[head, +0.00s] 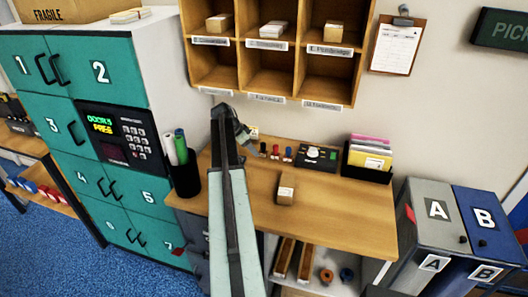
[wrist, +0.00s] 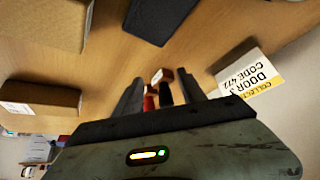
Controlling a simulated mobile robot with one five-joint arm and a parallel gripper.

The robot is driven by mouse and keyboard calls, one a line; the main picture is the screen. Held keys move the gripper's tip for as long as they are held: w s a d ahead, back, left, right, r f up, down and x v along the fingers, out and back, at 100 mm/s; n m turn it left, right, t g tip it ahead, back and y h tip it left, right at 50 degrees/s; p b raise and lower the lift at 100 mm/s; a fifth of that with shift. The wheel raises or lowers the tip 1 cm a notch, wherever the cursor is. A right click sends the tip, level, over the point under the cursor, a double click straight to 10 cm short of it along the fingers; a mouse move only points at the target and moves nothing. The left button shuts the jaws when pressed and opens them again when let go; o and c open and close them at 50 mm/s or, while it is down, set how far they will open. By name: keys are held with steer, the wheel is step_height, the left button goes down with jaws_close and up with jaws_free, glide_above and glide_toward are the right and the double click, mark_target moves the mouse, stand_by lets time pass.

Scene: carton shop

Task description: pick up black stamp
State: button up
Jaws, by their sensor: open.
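The black stamp (head: 263,148) stands on the wooden desk near the wall, at the left of a short row with a red stamp (head: 275,151) and another small stamp (head: 288,154). My gripper (head: 244,136) is open and empty, to the left of the black stamp in the head view. In the wrist view the black stamp (wrist: 166,94) shows between the two open fingers (wrist: 160,88), with a red stamp (wrist: 149,103) just left of it. The stamps' lower parts are hidden behind my gripper there.
A card reading "DOOR 3 CODE 472" (wrist: 252,78) lies right of my gripper in the wrist view. A grey device (head: 315,157) stands right of the stamps. A small carton (head: 286,189) lies on the desk (head: 340,215). A black cup (head: 186,180) with rolls stands left.

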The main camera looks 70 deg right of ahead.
mark_target(263, 152)
steer(key=shift+s+d, duration=0.4)
steer(key=shift+d, duration=0.15)
steer(key=s+d, duration=0.1)
steer(key=s+d+f+b, duration=0.1)
steer(key=s+d, duration=0.1)
steer(key=shift+d+f, duration=0.15)
steer(key=shift+f, duration=0.05)
steer(key=shift+r, duration=0.15)
jaws_close()
